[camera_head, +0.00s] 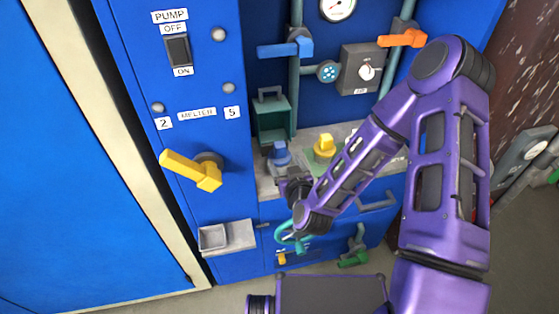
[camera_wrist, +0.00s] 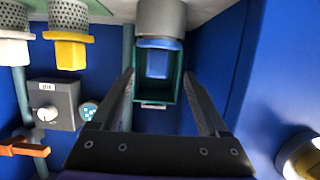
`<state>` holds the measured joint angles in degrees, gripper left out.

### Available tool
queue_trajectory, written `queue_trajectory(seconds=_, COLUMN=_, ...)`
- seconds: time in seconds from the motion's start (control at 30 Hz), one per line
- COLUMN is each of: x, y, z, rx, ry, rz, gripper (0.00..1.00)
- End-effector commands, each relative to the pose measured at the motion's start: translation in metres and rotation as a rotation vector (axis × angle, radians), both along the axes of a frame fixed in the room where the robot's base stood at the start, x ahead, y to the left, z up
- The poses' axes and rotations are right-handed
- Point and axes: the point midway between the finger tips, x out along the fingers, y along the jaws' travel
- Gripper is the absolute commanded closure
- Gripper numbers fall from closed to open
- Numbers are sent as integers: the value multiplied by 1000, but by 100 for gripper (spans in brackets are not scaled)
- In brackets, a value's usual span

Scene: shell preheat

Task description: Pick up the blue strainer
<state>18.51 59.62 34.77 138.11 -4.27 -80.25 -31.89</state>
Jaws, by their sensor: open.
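The blue strainer (camera_head: 279,153) stands on the grey ledge (camera_head: 267,186) of the blue machine in the head view. In the wrist view, its blue top (camera_wrist: 157,62) and grey body (camera_wrist: 160,18) show ahead of my gripper. My gripper (camera_wrist: 160,75) is open and empty, with one finger on each side of the line to the blue top. The fingers look apart from it, though the exact gap is hard to judge. In the head view, my gripper (camera_head: 288,184) is just below the strainer, and my wrist partly hides its tips.
A yellow strainer (camera_head: 324,147) stands right of the blue one. It shows in the wrist view (camera_wrist: 68,50) beside a white one (camera_wrist: 15,50). A green open box (camera_head: 271,115) is behind the blue strainer. A yellow lever (camera_head: 190,171) sticks out at the left.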

Motion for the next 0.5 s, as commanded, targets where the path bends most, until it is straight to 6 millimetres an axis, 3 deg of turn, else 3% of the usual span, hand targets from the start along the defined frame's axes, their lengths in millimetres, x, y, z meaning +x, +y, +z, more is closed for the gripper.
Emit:
queue_trajectory(seconds=0.2, x=40, y=11, z=-13, rx=2, ry=0, rz=-2, gripper=22)
queue_trajectory(seconds=0.5, x=63, y=16, z=-20, rx=2, ry=2, rz=-2, gripper=22)
